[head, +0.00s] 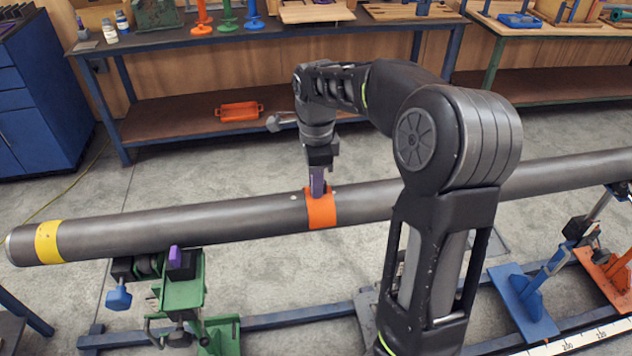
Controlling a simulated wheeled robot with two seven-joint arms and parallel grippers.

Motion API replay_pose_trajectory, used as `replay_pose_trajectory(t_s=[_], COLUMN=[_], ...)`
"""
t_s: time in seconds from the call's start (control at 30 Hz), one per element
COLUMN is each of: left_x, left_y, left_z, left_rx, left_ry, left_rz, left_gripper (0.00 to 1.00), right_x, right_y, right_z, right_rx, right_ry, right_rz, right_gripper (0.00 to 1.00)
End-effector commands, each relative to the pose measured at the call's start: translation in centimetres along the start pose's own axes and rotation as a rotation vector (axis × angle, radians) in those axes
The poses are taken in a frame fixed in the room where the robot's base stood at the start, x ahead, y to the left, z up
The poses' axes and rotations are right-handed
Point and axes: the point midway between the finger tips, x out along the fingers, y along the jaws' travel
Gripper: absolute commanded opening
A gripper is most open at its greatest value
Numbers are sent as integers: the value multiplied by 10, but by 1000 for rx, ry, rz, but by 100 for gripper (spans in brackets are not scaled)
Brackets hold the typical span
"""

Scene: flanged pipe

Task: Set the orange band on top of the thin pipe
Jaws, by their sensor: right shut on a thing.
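The orange band (321,211) lies over the top and near side of the long grey pipe (200,221), near the middle of its visible length. It appears to touch the pipe. The fingers hide a small part of the band, and the pipe's far side is hidden. My left gripper is not in view.
A yellow band (48,242) circles the pipe's left end. A green stand (184,287) is under the pipe at left; blue (533,310) and orange (607,265) stands are at right. A workbench (240,36) stands behind, with clear floor between.

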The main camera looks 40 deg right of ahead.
Motion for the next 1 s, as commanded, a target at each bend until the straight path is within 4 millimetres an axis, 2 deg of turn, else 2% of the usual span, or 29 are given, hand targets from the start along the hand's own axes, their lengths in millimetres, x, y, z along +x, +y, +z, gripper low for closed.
replay_pose_trajectory(t_s=[0.3,0.33,0.6,1.0], left_x=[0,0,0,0], left_y=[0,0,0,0], left_z=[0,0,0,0], left_rx=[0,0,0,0], left_ry=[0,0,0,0], left_rz=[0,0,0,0], left_gripper=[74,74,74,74], right_x=[0,0,0,0], right_y=[0,0,0,0], right_z=[0,0,0,0], right_rx=[0,0,0,0], right_ry=[0,0,0,0], right_rz=[0,0,0,0], right_gripper=[0,16,38,39])
